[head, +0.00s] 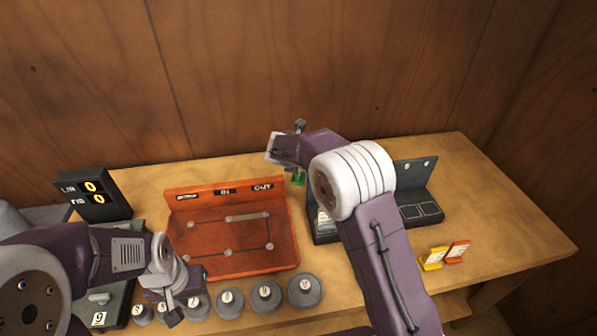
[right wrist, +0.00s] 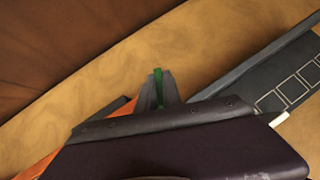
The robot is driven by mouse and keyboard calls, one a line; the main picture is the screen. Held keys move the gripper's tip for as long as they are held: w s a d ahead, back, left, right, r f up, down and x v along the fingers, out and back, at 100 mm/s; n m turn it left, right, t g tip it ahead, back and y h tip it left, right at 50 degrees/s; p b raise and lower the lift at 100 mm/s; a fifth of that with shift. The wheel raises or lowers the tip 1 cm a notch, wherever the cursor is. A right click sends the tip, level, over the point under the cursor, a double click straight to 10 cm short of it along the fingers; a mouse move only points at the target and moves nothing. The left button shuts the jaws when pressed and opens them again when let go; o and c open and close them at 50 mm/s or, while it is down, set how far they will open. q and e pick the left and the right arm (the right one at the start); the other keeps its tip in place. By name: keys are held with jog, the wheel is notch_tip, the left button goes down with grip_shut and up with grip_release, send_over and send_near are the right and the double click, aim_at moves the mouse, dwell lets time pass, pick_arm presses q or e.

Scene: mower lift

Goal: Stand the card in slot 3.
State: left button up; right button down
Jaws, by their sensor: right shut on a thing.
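My right gripper (right wrist: 160,92) is shut on a small green card (right wrist: 158,84), held beyond the dark wrist housing. In the head view the green card (head: 298,179) shows above the gap between the orange board and the dark rack. The right gripper's fingers are mostly hidden there by its own wrist. The dark rack (head: 416,176) has an upright back and outlined squares in front; my right arm covers its middle. Its slot numbers are too small to read, so I cannot tell which is slot 3. My left gripper (head: 181,306) is low at the front, by the round weights; its opening is unclear.
An orange board (head: 235,262) stands left of the rack. Several grey round weights (head: 266,296) line the front. A black counter display (head: 92,195) is at left. The table's right end is clear.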

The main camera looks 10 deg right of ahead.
notch_tip(320, 180, up, 16)
jog(key=p, duration=0.3)
